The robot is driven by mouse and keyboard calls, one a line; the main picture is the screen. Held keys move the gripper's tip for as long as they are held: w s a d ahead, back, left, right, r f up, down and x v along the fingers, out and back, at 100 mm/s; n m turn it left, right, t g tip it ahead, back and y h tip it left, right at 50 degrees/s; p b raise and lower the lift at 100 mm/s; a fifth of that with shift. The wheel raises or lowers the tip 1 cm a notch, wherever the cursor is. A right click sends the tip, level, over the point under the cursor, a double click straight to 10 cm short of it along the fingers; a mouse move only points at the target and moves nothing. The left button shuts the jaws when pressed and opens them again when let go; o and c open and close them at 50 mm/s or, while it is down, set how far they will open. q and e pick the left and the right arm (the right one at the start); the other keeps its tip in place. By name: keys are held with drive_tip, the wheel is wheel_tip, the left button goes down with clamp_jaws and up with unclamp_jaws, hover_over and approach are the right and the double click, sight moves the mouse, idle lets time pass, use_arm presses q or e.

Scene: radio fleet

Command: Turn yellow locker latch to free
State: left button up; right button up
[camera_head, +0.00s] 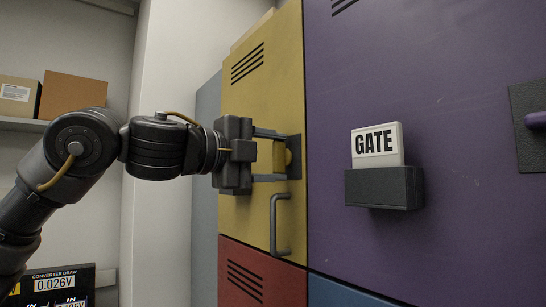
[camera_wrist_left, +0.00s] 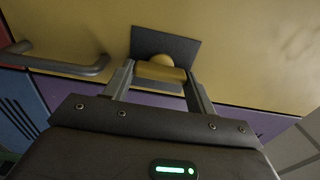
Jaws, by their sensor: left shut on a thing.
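The yellow locker (camera_head: 262,85) has a closed-looking door with a dark latch plate (camera_head: 294,158) near its right edge. A yellow latch knob (camera_head: 283,157) with a bar sits on that plate; the bar (camera_wrist_left: 160,72) shows between the fingers in the left wrist view. My left gripper (camera_head: 284,156) reaches in from the left, its two fingers above and below the latch, and is shut on it. In the left wrist view the gripper (camera_wrist_left: 160,78) has a finger at each end of the bar. My right gripper is not in view.
A grey door handle (camera_head: 282,225) hangs just below the latch. A purple locker (camera_head: 450,200) stands to the right with a GATE card (camera_head: 377,145) in a dark holder (camera_head: 384,188). Red (camera_head: 258,275) and blue (camera_head: 335,292) lockers lie below. Boxes (camera_head: 72,95) sit on a shelf at left.

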use_arm(q)
drive_tip(key=o, duration=1)
drive_tip(key=shift+s+a+f, duration=0.1)
drive_tip(key=shift+s+a, duration=0.1)
drive_tip(key=shift+a, duration=0.05)
drive_tip(key=shift+b+v, duration=2.1)
drive_tip(key=shift+v, duration=3)
drive_tip(key=shift+w, duration=0.1)
